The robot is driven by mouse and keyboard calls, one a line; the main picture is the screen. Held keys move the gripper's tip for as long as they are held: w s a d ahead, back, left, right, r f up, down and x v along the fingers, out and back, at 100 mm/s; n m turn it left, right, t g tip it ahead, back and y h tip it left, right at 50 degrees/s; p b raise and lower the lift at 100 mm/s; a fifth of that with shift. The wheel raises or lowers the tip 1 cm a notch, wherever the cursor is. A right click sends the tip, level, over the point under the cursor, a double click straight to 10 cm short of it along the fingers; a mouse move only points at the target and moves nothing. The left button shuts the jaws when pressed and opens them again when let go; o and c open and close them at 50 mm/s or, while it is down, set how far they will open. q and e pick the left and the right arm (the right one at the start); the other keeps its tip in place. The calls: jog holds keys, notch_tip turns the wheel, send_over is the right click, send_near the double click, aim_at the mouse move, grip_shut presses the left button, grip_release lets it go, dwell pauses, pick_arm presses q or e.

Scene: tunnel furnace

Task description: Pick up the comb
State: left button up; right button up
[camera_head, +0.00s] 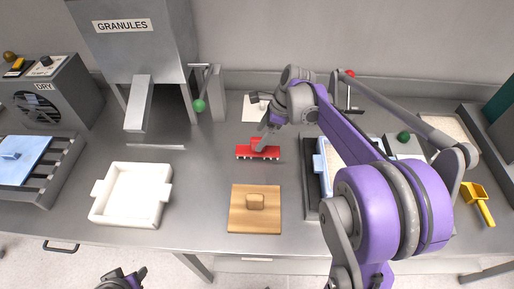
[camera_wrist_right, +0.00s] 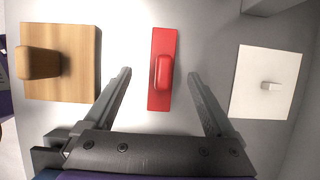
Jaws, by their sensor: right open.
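The red comb (camera_head: 244,153), with a raised red handle and pale teeth along one edge, lies on the grey table. In the right wrist view the comb (camera_wrist_right: 164,45) lies ahead, centred between the fingers. My right gripper (camera_head: 264,143) is over the comb's handle in the head view and partly hides it. In the wrist view the right gripper (camera_wrist_right: 160,88) is open and empty, one finger to each side of the comb's line. My left gripper (camera_head: 124,280) shows only in part at the bottom edge; its jaws are unclear.
A wooden board with a knob (camera_head: 240,219) lies in front of the comb, and a white plate with a knob (camera_wrist_right: 252,95) lies behind it. A white tray (camera_head: 97,205) is to the left. Bare table surrounds the comb.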

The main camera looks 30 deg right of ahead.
aim_at(254, 146)
jog(key=x, duration=0.7)
jog(key=shift+w+d+f, duration=0.1)
jog(key=shift+w+d, duration=0.05)
jog(key=shift+d, duration=0.15)
grip_shut()
